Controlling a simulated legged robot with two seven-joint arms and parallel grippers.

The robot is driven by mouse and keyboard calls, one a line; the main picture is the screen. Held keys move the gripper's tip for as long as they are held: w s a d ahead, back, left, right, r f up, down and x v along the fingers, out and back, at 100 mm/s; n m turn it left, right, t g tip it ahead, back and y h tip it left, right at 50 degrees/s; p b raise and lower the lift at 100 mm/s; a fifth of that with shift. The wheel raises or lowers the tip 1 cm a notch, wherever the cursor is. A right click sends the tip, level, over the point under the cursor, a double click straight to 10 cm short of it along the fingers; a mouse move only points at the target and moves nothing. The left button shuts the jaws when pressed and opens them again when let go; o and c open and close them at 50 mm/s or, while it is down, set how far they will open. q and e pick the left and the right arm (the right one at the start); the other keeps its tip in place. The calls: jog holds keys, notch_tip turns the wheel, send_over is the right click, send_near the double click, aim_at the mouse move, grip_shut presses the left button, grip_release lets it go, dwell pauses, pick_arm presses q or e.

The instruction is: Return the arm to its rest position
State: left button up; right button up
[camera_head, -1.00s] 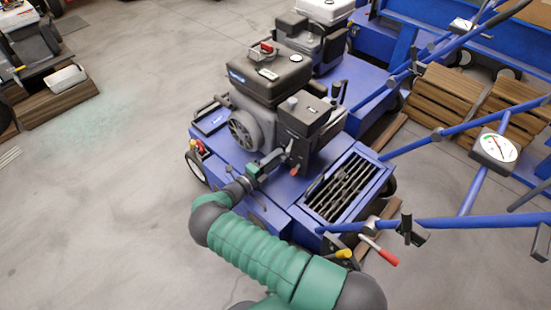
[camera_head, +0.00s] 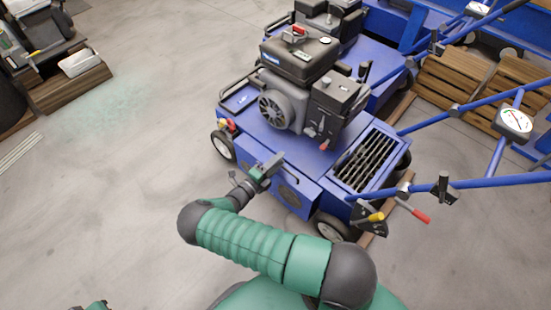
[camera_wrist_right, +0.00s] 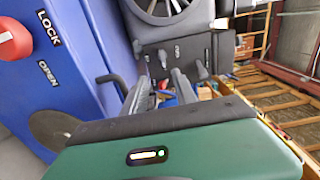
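My right arm reaches in from the bottom of the head view, and its gripper (camera_head: 268,167) is beside the front side of the blue aerator (camera_head: 290,185), apparently clear of it. In the right wrist view the two dark fingers (camera_wrist_right: 162,92) stand apart, with nothing seen held between them. The aerator carries a black engine (camera_head: 290,90), with small levers on its near side. A small green and dark part of my left gripper (camera_head: 95,305) shows at the bottom left edge; its fingers cannot be made out.
Blue handlebars (camera_head: 475,188) with a red-tipped and a yellow-tipped lever stick out to the right. A dial gauge (camera_head: 514,122) sits above them. More blue machines and wooden pallets (camera_head: 455,92) stand behind. The grey floor (camera_head: 120,190) on the left is open.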

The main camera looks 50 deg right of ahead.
jog(key=shift+a+r, duration=0.1)
jog(key=shift+a, duration=0.1)
jog(key=s+a+r+m+g+y, duration=0.4)
jog(key=s+a+m+y, duration=0.5)
jog(key=m, duration=0.8)
jog(key=s+a+r+m+t+y, duration=0.2)
jog(key=a+r+m+t+y, duration=0.55)
jog(key=a+r+m, duration=0.8)
notch_tip(320, 180, up, 35)
jog(key=a+m+g+y+p, duration=0.1)
jog(key=m+p, duration=0.3)
jog(key=p, duration=3.3)
jog(key=shift+w+f+g+y, duration=0.1)
jog(key=shift+w+g+y, duration=0.05)
jog(key=shift+g+y, duration=0.1)
